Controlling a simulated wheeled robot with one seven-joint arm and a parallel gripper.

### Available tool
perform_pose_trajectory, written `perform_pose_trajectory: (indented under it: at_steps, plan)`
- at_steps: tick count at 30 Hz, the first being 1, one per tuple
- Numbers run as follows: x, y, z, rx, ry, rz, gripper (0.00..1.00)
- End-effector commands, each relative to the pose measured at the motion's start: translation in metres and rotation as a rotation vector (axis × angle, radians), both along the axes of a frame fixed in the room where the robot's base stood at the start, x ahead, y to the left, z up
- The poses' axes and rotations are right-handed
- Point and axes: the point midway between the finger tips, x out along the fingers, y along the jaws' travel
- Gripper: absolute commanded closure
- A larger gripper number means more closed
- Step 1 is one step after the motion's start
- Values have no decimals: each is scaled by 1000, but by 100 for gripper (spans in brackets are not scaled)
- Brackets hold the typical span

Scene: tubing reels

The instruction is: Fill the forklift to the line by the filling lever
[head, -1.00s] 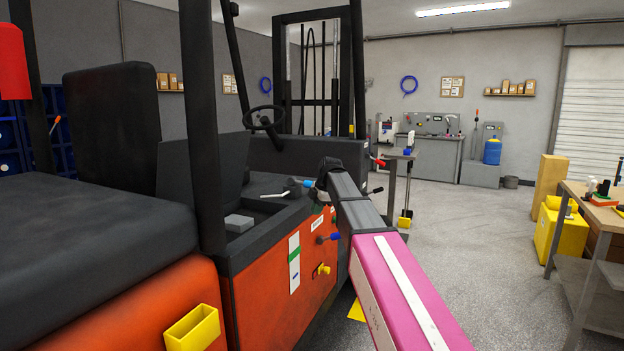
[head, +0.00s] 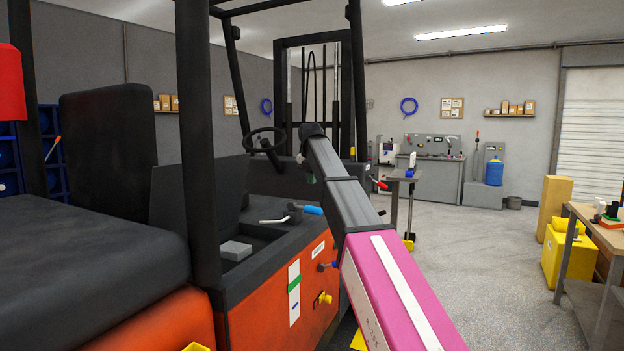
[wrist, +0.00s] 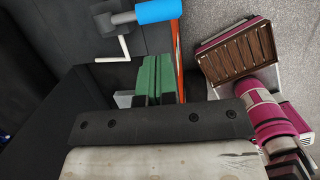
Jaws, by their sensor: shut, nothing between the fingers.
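The orange and black forklift (head: 262,308) fills the left and middle of the head view. On its side is a white upright gauge strip (head: 294,305) with a green band. A lever with a light blue handle (head: 312,210) stands on top, by a grey fitting and a white bent rod; the handle also shows at the top of the wrist view (wrist: 158,11). A lever with a dark blue knob (head: 335,265) sticks out of the side panel. I cannot tell which is the filling lever. My gripper (wrist: 158,75), with green fingers, is shut and empty, above the forklift top below the blue handle in the picture.
A yellow knob (head: 324,298) sits on the forklift's side by the gauge. A black post (head: 200,150) and steering wheel (head: 265,140) rise nearby. A workbench (head: 590,215) and yellow bin (head: 565,255) stand at the right. The grey floor (head: 470,240) between is open.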

Motion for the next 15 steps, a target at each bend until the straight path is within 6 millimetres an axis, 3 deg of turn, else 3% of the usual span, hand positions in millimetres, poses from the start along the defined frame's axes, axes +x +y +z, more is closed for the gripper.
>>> perform_pose_trajectory:
  at_steps: [6,15]
  plan:
    - [11,-2,-42,0,2,-1,100]
    - [24,-3,-87,2,0,-1,100]
